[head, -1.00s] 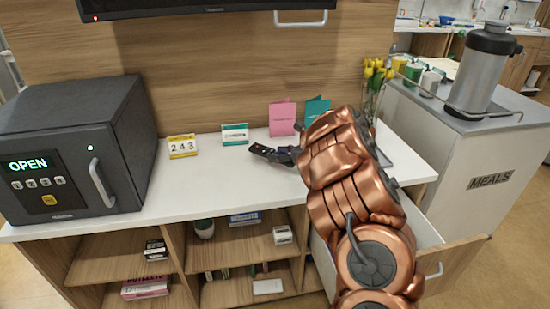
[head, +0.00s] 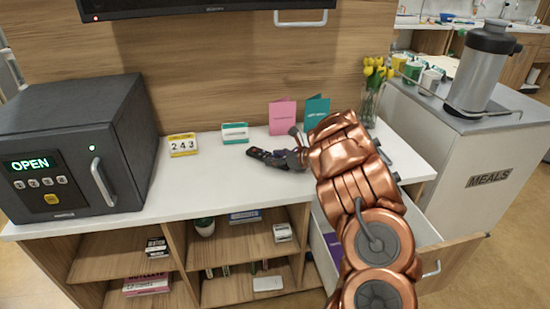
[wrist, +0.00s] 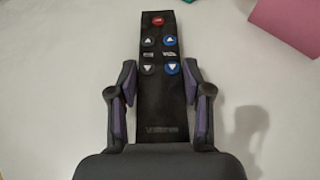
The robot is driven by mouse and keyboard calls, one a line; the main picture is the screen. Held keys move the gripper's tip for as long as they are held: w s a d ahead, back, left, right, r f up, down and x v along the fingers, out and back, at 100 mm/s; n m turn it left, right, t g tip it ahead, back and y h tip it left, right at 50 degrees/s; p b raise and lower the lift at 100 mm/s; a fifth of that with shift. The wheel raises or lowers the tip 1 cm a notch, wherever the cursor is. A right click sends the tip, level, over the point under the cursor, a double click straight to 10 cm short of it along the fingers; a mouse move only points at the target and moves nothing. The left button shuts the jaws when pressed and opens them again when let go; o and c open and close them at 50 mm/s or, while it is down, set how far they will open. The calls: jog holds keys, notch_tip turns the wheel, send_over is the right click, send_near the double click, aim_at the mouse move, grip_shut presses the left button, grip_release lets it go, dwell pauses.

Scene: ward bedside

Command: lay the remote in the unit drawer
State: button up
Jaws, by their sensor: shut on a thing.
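The remote is black with a red button and blue and grey arrow buttons; it shows in the wrist view (wrist: 158,75) and at the left end of my gripper in the head view (head: 262,155). My gripper (wrist: 159,95) is shut on the remote, one finger on each side of its lower half. The remote is over the white unit top (head: 215,177); I cannot tell whether it touches it. The unit drawer (head: 440,255) at the right is pulled open. My copper arm hides much of its inside, and a purple thing (head: 332,243) shows in it.
A grey safe (head: 75,150) stands at the left. A calendar (head: 183,145), a small teal-and-white box (head: 235,133), pink (head: 282,117) and teal (head: 316,110) cards and a vase of yellow flowers (head: 371,95) line the back. A meals cart (head: 490,150) stands right.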

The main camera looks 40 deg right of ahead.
jog(key=shift+f+b, duration=0.2)
jog(key=shift+b, duration=0.15)
jog(key=o, duration=1.2)
jog(key=shift+r+p, duration=0.2)
jog(key=shift+p, duration=0.1)
jog(key=shift+s+r, duration=0.1)
jog(key=b+v, duration=0.1)
jog(key=v, duration=1)
jog(key=shift+s+d+r+b, duration=0.1)
jog(key=shift+s+d+b, duration=0.15)
jog(key=shift+s+b, duration=0.1)
